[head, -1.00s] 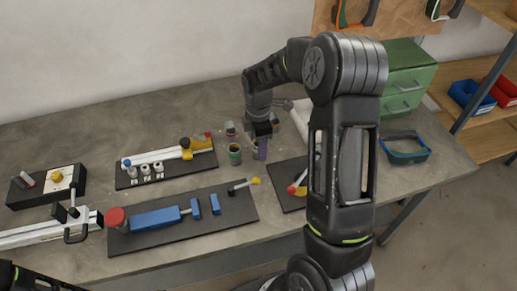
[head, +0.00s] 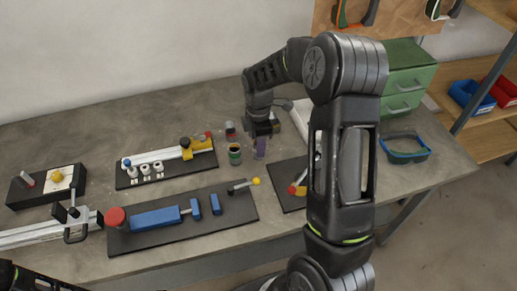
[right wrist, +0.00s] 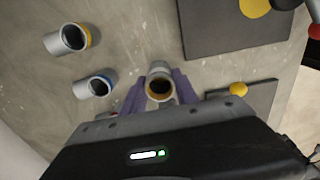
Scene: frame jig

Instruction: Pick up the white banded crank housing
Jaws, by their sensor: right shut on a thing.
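My right gripper (right wrist: 158,94) has its purple fingers on either side of a grey-white cylindrical housing (right wrist: 159,88) and is shut on it. The housing's dark open end with a tan inner ring faces the wrist camera; the colour of any outer band is hidden. In the head view my right gripper (head: 260,149) is low over the table, and the held housing cannot be made out there. Two similar grey housings lie apart from it in the right wrist view, one with a yellow band (right wrist: 66,40) and one with a blue band (right wrist: 95,84). My left gripper is out of view.
A dark cup-like part with coloured bands (head: 235,155) stands just left of my right gripper. A board with a blue clamp (head: 165,235) lies in front, and another board (head: 290,203) lies front right. A green drawer cabinet (head: 405,80) stands at the back right.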

